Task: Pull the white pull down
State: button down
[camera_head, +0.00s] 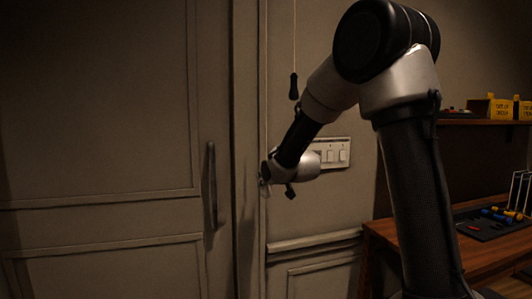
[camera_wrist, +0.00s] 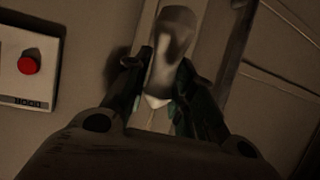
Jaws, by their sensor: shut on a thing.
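The white pull (camera_wrist: 172,45) shows in the wrist view, pale and rounded, between the two dark fingers. My gripper (camera_wrist: 166,78) is shut on it, one finger on each side. In the head view my gripper (camera_head: 265,174) is at the wall, just right of the door frame, below a thin pale cord that runs down from the top. The white pull cannot be made out there.
A black pull (camera_head: 294,87) hangs on its own cord to the right. A white switch plate (camera_head: 337,152) is behind my wrist. The door has a vertical handle (camera_head: 212,186). A wooden desk (camera_head: 385,233) stands at right. A red button (camera_wrist: 29,63) shows in the wrist view.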

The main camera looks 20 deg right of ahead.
notch_tip(320, 180, down, 11)
jog(key=shift+r, duration=0.2)
jog(key=c, duration=1.3)
grip_release()
jog(key=v, duration=1.2)
